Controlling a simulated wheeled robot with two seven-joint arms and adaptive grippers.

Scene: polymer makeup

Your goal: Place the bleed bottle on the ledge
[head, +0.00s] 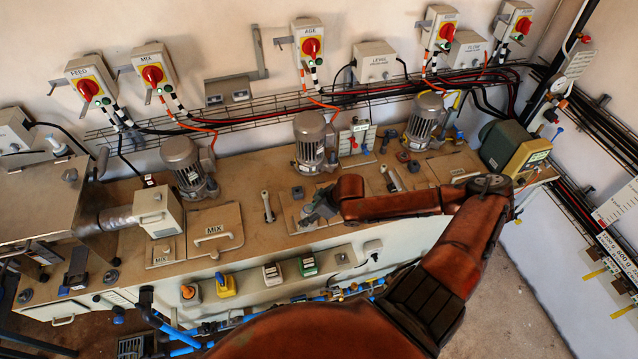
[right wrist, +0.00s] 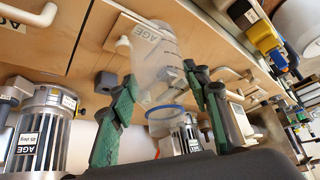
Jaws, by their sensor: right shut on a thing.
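The bleed bottle (right wrist: 153,72) is a clear, see-through bottle with a blue ring near one end. In the right wrist view it sits between the green fingers of my right gripper (right wrist: 163,88), which is shut on it. In the head view my right gripper (head: 318,208) is over the front middle of the tan deck (head: 240,184), and the bottle is hard to make out there. The bottle appears tilted; I cannot tell its clearance from the deck. I cannot tell for sure which surface is the ledge. My left gripper is out of view.
Grey motors (head: 309,140) stand along the deck. A flat MIX hatch (head: 214,232) with a handle lies left of the gripper. A green-and-beige unit (head: 512,148) stands at the right end. Switch boxes (head: 90,84) and cables line the wall behind. Blue pipes run below the front edge.

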